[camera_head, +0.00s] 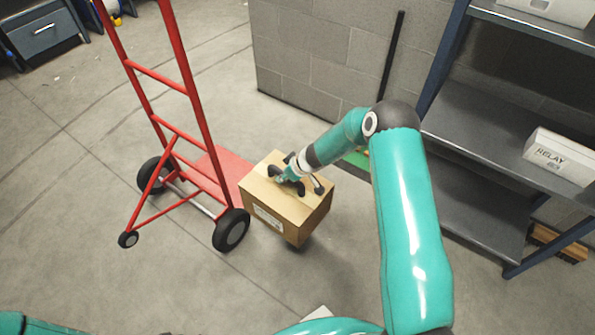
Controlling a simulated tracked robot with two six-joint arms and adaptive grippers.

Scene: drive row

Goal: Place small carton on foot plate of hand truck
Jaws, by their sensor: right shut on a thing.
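The small carton (274,213), brown with a pale label on its front side, hangs from my right gripper (291,187). The gripper is shut on the carton's top, and the fingers hide part of the top face. The red hand truck (192,90) stands upright at left on dark wheels. Its red foot plate (221,168) lies low at the frame's base, just left of the carton. The carton's left edge overlaps part of the foot plate in the picture. The carton seems held above the floor, beside the plate. My left gripper is not in view.
A dark metal shelf (470,130) fills the right side, with a white box marked RELAY (558,157) on it. A block wall (320,60) stands behind, with a dark pole (392,55) leaning there. A dark blue cabinet (42,32) is at far left. Floor at lower left is clear.

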